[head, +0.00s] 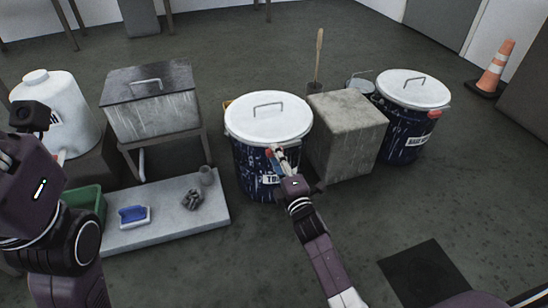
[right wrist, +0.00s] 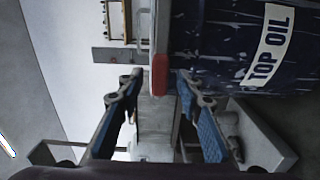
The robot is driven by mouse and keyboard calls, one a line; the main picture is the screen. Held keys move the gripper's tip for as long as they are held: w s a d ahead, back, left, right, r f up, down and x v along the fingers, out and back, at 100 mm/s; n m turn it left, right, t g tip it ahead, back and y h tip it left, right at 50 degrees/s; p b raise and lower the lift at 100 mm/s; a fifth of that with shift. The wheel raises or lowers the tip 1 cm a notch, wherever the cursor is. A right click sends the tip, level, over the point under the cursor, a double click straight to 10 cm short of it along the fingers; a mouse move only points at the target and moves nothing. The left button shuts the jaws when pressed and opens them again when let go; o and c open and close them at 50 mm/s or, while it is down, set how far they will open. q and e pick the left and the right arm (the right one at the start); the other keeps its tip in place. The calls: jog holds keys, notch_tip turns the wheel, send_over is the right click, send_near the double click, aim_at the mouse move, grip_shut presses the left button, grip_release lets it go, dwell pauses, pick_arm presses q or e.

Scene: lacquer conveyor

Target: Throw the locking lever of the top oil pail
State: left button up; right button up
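The top oil pail (head: 250,165) is dark blue with paint drips and a white lid (head: 268,118) with a wire handle. Its label reads TOP OIL in the right wrist view (right wrist: 268,48). The red end of its locking lever (right wrist: 160,74) sticks out at the lid's edge. My right gripper (head: 277,152) is at the pail's front, just below the rim. In the right wrist view the gripper (right wrist: 158,80) is open, with its blue-padded fingers on either side of the red end; contact cannot be told. My left arm shows at the left, but its fingers do not.
A grey block (head: 345,135) stands close to the pail's right, with a second lidded pail (head: 408,135) beyond it. At left are a dark-lidded box (head: 150,95) on a stand, a white tank (head: 60,105) and a low slab (head: 165,235).

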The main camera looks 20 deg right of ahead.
jog(key=shift+w+b, duration=0.35)
jog(key=shift+w, duration=0.9)
grip_shut()
